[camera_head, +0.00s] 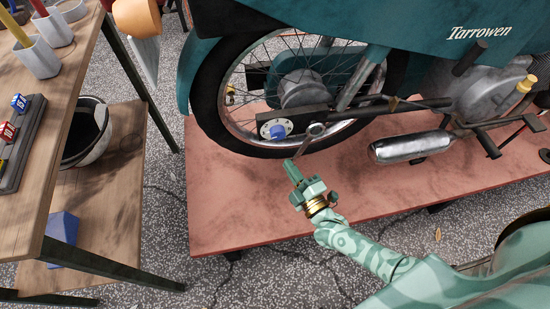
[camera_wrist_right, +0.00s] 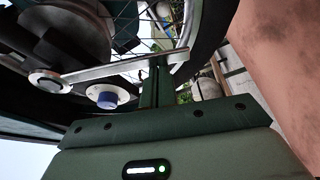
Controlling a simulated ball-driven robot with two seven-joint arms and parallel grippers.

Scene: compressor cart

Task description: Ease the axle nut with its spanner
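The motorcycle's rear wheel carries a blue nut (camera_head: 277,131) on a pale round disc near its lower edge; the nut also shows in the wrist view (camera_wrist_right: 107,101). My right gripper (camera_head: 292,170) is in front of the tyre, below and right of the nut. Its fingers (camera_wrist_right: 157,80) appear closed on the handle of a silver spanner (camera_wrist_right: 120,69). The spanner's ring end (camera_head: 316,130) is to the right of the blue nut, beside it and not around it. Whether the ring touches anything behind it cannot be told. My left gripper is out of view.
The motorcycle stands on a reddish platform (camera_head: 230,215). A silver exhaust (camera_head: 410,147) lies to the right. At left, a wooden bench (camera_head: 70,130) bears a dark rack (camera_head: 22,145) with blue and red tags and cups; a bucket (camera_head: 100,145) sits on its lower shelf.

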